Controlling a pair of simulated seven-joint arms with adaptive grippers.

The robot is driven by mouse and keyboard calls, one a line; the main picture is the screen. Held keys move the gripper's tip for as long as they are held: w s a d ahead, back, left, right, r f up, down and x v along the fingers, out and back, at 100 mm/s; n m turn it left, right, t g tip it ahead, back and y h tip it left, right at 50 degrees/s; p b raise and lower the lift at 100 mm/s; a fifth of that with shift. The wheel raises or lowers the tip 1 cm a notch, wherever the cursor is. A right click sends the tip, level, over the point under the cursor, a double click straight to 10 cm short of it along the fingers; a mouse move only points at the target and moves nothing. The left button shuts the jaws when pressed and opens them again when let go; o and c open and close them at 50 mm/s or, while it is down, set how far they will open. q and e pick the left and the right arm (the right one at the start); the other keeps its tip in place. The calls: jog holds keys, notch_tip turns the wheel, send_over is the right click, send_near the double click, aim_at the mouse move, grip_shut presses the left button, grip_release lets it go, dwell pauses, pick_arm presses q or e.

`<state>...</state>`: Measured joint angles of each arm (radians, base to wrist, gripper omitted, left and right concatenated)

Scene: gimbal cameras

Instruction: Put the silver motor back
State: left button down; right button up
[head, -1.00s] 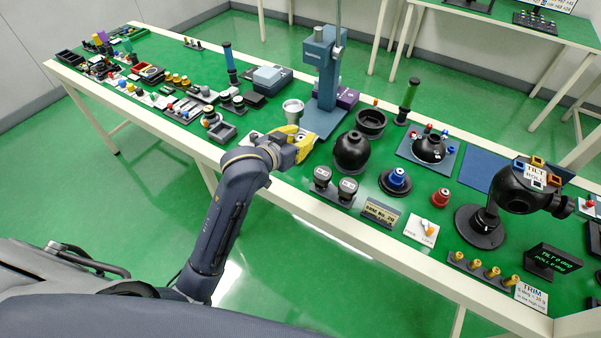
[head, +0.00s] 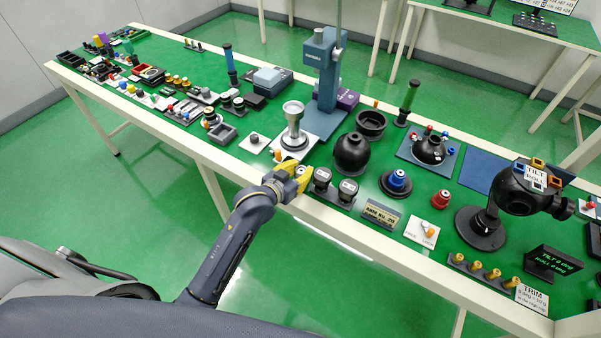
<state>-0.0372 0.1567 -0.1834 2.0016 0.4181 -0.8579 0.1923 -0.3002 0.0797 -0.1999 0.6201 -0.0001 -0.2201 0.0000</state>
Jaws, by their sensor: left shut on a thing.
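My left gripper (head: 292,180), with yellow fingers, is over the front edge of the green table. It is shut on a small silvery thing, apparently the silver motor (head: 302,171); the fingers hide most of it. Just to the right, two dark round units with pale labelled tops (head: 321,174) stand in a dark holder. Behind the gripper, a silver cup-topped stand (head: 293,120) is on a pale square base. My right gripper is not in view.
A blue-grey column press (head: 322,75) stands behind the silver stand. A black ball (head: 352,153) is to the right, behind the labelled units. A small plate with a grey knob (head: 254,140) is at left. Bare green table shows left of the gripper.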

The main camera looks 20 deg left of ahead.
pick_arm(q)
jog(key=shift+f, duration=0.5)
jog(key=shift+f, duration=0.15)
jog(key=c, duration=1.1)
grip_release()
jog(key=shift+o, duration=0.2)
jog(key=v, duration=1.2)
